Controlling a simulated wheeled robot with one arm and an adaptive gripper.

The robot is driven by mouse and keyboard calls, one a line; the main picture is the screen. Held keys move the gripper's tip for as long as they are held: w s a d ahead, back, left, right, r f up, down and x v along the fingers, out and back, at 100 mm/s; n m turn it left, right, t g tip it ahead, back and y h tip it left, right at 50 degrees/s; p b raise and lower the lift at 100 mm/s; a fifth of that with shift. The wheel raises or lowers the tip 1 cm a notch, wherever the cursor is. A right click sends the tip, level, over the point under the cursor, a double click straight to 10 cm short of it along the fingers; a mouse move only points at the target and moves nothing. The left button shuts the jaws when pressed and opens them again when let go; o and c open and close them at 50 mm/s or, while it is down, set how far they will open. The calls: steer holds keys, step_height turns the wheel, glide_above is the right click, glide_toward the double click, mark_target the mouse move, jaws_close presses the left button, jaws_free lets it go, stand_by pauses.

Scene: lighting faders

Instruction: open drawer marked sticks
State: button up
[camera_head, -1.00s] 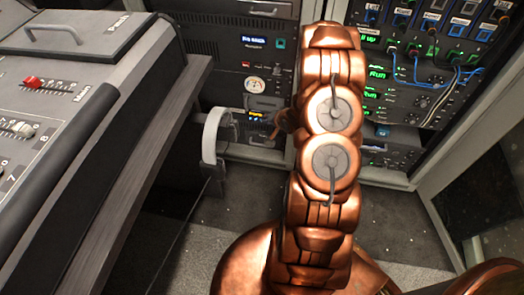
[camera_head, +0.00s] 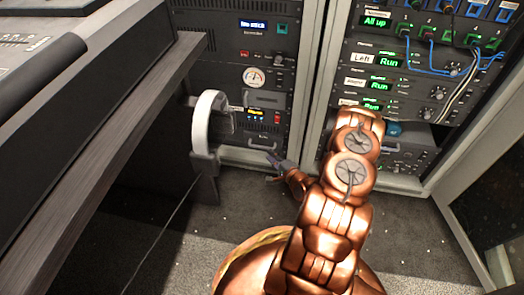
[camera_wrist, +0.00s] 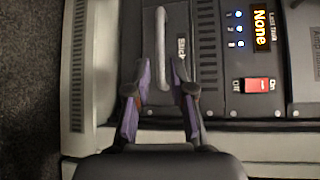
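The drawer marked sticks is a dark panel (camera_wrist: 183,22) with a pale bar handle (camera_wrist: 160,45) and a partly readable "Stick…" label in the wrist view. In the head view the drawer (camera_head: 256,132) is low in the rack, with its handle (camera_head: 262,148) along the front. It looks shut. My gripper (camera_wrist: 161,68) is open, one purple finger on each side of the handle's near end. I cannot tell whether the fingers touch it. In the head view my gripper (camera_head: 272,160) is small, just below the drawer handle.
A panel with a red switch (camera_wrist: 260,86) and a lit "None" display (camera_wrist: 262,30) adjoins the drawer. A white curved band on a stand (camera_head: 205,125) is left of the drawer, by the desk (camera_head: 110,150). Another rack (camera_head: 375,60) with cables stands right. Dark floor is open in front.

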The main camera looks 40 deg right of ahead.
mark_target(262, 147)
steer(key=shift+w+d+f+b, duration=0.15)
steer(key=shift+w+b, duration=0.35)
steer(key=shift+w, duration=0.8)
steer(key=shift+w+a+f+b, duration=0.15)
steer(key=shift+w+b, duration=0.35)
steer(key=shift+w, duration=0.75)
steer(key=shift+w+d+f+b, duration=0.2)
steer(key=shift+w+b, duration=0.3)
steer(key=shift+w, duration=0.8)
steer(key=shift+c, duration=0.2)
jaws_close()
